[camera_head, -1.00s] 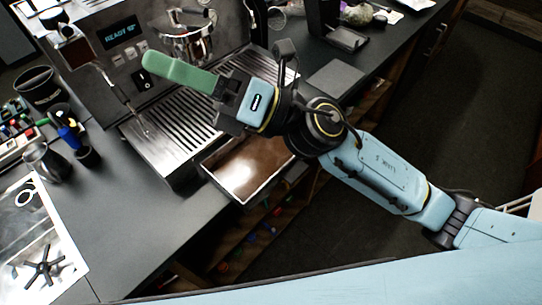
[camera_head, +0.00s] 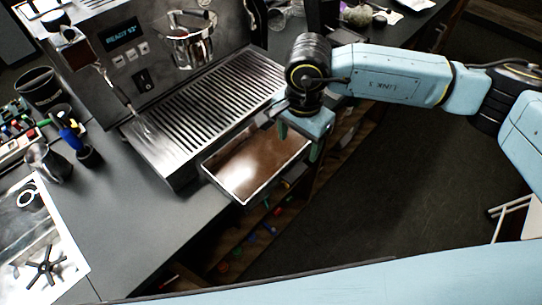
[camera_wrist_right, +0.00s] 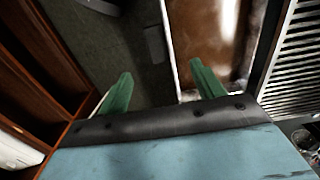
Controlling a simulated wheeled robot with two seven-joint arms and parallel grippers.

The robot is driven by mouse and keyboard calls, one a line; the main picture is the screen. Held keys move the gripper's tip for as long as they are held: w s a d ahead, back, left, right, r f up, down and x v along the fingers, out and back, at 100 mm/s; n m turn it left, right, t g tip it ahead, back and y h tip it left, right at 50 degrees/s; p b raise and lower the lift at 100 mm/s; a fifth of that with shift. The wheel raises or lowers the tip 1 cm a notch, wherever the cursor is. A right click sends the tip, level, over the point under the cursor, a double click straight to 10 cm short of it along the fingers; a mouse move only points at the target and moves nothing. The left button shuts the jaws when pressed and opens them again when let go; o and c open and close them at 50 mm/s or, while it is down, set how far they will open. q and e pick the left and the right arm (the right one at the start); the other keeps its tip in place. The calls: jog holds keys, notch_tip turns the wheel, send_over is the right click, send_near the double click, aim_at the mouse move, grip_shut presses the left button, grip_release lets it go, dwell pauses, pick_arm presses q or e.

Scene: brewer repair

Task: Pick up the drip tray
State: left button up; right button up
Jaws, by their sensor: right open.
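The drip tray (camera_head: 223,186) is a shallow rectangular pan with a pale metal rim and shiny brown liquid. It juts out at the counter's front edge, below the slatted grate. My right gripper (camera_head: 299,143) points down at the tray's right end, open and empty. In the right wrist view its green fingers (camera_wrist_right: 160,70) are spread. One finger overlaps the brown inside of the tray (camera_wrist_right: 172,45), the other the dark floor side, with the rim line between them. I cannot tell whether either touches the tray. My left gripper is out of view.
The espresso machine (camera_head: 125,50) stands behind, with its slatted grate (camera_head: 205,105) beside the tray. Open wooden shelves (camera_head: 235,250) lie under the counter. A metal pitcher (camera_head: 47,162) and small tools stand at left.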

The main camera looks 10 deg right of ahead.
send_over(294, 170)
notch_tip(294, 170, down, 5)
jog(key=shift+r, duration=0.2)
jog(key=shift+f+p, duration=1)
jog(key=shift+f, duration=1.6)
grip_shut()
jog(key=shift+r, duration=0.1)
